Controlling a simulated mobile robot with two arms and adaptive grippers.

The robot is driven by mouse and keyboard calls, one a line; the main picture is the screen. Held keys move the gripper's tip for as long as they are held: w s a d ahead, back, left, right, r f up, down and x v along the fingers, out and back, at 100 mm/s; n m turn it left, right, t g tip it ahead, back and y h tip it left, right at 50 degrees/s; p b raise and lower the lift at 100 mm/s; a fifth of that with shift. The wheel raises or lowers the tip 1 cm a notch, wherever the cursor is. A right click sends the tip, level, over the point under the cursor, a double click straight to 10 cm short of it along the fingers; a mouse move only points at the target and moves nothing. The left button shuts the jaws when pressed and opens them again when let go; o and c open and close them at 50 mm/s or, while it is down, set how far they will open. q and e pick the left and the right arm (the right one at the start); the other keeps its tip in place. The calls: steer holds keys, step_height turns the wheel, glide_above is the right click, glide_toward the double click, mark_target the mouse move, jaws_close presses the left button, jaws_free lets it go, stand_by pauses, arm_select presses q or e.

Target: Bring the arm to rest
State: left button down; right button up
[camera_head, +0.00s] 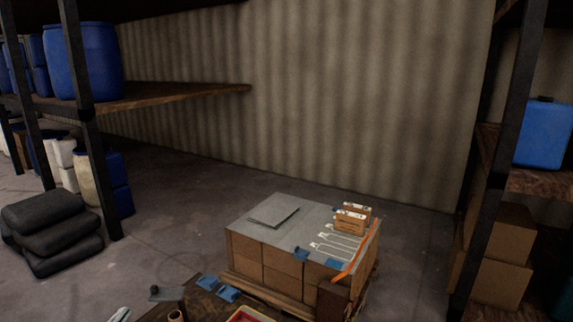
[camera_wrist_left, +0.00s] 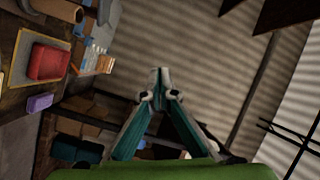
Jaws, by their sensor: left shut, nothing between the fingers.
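My left gripper (camera_head: 120,314) only just enters the head view at the bottom edge, left of the middle; most of it is cut off. In the left wrist view its two teal fingers come together at the grey tips (camera_wrist_left: 159,88), shut and with nothing between them. It is in the air, apart from any object, with the corrugated wall behind it in the wrist view. My right gripper is not in view.
A pallet of cartons (camera_head: 283,265) with a grey top stands ahead, small boxes (camera_head: 350,219) on it. A wooden table (camera_head: 203,309) is at the bottom. Dark sacks (camera_head: 45,230) lie left. Racks with blue drums (camera_head: 97,62) flank the open floor.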

arm_select(q)
steer(key=s+d+f+n+g+y, duration=0.4)
steer(key=s+f+n, duration=0.2)
steer(key=f, duration=0.1)
steer(key=s+d+f+n+g+h, duration=0.1)
steer(key=s+d+f+n+g, duration=0.15)
steer(key=s+d, duration=0.45)
steer(key=s+d+f+n+g+h, duration=0.1)
steer(key=s+d+f+g, duration=0.2)
steer(key=s, duration=0.8)
steer(key=s+d+f+n+g+h, duration=0.1)
steer(key=s+d+n+g, duration=0.1)
steer(key=s+d+g, duration=0.5)
steer(key=s+a+f+t+b, duration=0.15)
steer(key=f+b, duration=0.45)
steer(key=f, duration=1.4)
steer(key=s+f+b, duration=0.2)
steer(key=f+b, duration=0.5)
steer(key=f, duration=1.3)
steer(key=s+a+f+b, duration=0.1)
steer(key=s+f+b, duration=0.3)
steer(key=s+f, duration=0.4)
steer(key=s+a+f+g+b, duration=0.1)
steer(key=s+f+b, duration=0.4)
steer(key=f, duration=1.1)
steer(key=s+a, duration=0.1)
steer(key=s, duration=0.2)
steer(key=shift+s+g+y, duration=0.3)
